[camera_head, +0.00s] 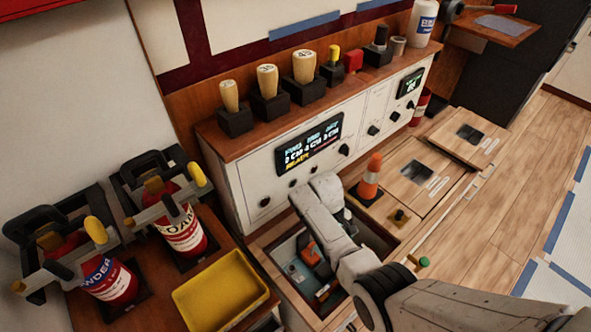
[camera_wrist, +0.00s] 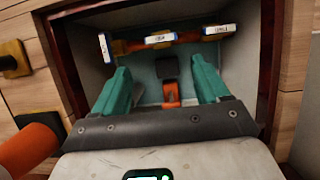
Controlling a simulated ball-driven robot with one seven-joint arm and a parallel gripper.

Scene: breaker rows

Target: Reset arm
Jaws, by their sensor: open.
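My gripper (camera_wrist: 163,88) is open in the wrist view, its two teal fingers spread apart and reaching into a recessed grey-walled box (camera_wrist: 250,70). Between the fingers, on the box floor, is a dark switch with an orange lever (camera_wrist: 172,94); the fingers look clear of it. Behind it is a row of orange parts with white labels (camera_wrist: 160,38). In the head view my arm bends down over the same open box (camera_head: 262,262), and orange switch parts (camera_head: 310,250) show beside it. My fingertips and part of the box interior are hidden there.
A white console (camera_head: 250,190) rises behind. A yellow tray (camera_head: 221,292) and red extinguishers (camera_head: 186,230) are left. Closed wooden lids (camera_head: 425,175) lie right.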

